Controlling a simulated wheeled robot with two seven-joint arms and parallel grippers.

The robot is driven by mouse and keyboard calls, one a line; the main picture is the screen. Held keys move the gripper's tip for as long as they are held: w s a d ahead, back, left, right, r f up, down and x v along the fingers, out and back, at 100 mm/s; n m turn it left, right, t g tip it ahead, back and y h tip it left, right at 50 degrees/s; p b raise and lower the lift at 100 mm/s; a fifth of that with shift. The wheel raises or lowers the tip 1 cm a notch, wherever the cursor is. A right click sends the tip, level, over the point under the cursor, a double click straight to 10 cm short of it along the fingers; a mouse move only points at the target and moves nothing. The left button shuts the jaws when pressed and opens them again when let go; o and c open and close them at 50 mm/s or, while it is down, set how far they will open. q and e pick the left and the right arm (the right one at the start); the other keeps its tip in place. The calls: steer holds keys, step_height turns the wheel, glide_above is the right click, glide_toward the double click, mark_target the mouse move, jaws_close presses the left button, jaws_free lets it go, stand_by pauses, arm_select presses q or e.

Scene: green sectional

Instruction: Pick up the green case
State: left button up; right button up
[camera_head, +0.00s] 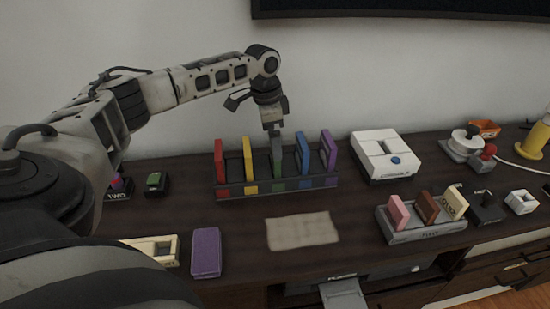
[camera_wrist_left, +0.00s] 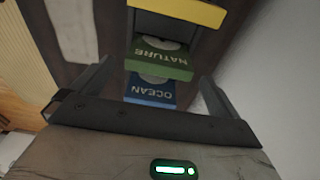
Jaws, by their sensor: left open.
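The green case (camera_head: 277,160) stands upright in the middle of a dark rack (camera_head: 234,190), between a yellow case (camera_head: 250,165) and a blue case (camera_head: 302,155). My left gripper (camera_head: 273,128) points down just above the green case and hides part of its top. In the left wrist view, the open jaws (camera_wrist_left: 155,85) lie on either side of the green case (camera_wrist_left: 160,60), labelled NATURE. The blue case (camera_wrist_left: 151,91), labelled OCEAN, also shows between the jaws. I cannot tell whether the fingers touch the green case. My right gripper is not in view.
A red case (camera_head: 219,161) and a purple case (camera_head: 328,150) fill the rack's ends. Another purple case (camera_head: 206,252) lies in front, beside a beige mat (camera_head: 302,231). A white box (camera_head: 385,156) and a grey holder (camera_head: 425,229) with several coloured slabs stand right. The wall is behind.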

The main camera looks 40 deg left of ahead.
mark_target(276, 166)
arm_select(q)
steer(key=f, duration=0.5)
steer(key=shift+w+d+f, duration=0.15)
steer(key=shift+w+d, duration=0.1)
steer(key=c, duration=0.9)
